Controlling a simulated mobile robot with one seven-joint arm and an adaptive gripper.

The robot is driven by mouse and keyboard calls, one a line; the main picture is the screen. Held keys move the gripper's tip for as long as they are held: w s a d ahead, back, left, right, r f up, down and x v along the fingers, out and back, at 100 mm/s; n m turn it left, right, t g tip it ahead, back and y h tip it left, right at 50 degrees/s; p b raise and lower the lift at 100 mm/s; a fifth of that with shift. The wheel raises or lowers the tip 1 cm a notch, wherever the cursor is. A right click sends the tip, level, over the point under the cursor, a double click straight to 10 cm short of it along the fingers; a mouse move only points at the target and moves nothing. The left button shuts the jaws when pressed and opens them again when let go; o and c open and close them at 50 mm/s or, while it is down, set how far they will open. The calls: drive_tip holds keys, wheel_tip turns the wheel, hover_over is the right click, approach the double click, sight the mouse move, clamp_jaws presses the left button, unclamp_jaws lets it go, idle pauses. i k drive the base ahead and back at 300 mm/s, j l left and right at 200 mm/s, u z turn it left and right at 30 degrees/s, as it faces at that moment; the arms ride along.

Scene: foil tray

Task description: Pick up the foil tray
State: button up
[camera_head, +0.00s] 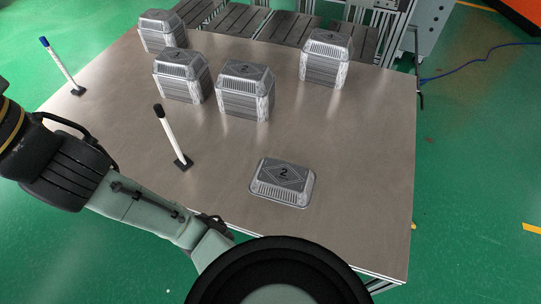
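A single foil tray (282,183) lies upside down, or with a lid, on the table near its front edge. It is silver with a dark diamond and the number 2 on top. Stacks of similar foil trays stand farther back: one at the back left (162,32), two in the middle, at left (183,76) and right (245,91), and one at the back right (326,58). My arm reaches in from the left and passes in front of the table's front edge. My gripper is not seen in this view.
The brown table (350,170) has free room around the single tray and to its right. A marker with a black cap (170,135) stands in a small black base left of the tray. Another marker with a blue cap (61,64) stands at the left edge. Grey slatted racks (235,20) stand behind the table.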

sight(292, 184)
drive_tip(key=k+l, duration=0.2)
drive_tip(key=k+l+u, duration=0.25)
drive_tip(key=l, duration=0.25)
drive_tip(key=k+l+u, duration=0.2)
drive_tip(key=l, duration=0.3)
drive_tip(key=l+u, duration=0.25)
drive_tip(key=l, duration=0.3)
drive_tip(key=k+l+u, duration=0.25)
drive_tip(key=l, duration=0.3)
drive_tip(key=i+l+u, duration=0.1)
drive_tip(key=l, duration=0.25)
drive_tip(key=i+l+u, duration=0.1)
drive_tip(key=i+l, duration=0.15)
drive_tip(key=i+l+u, duration=0.1)
drive_tip(key=l, duration=0.35)
drive_tip(key=i+l+u, duration=0.1)
drive_tip(key=l, duration=0.25)
drive_tip(key=i, duration=0.05)
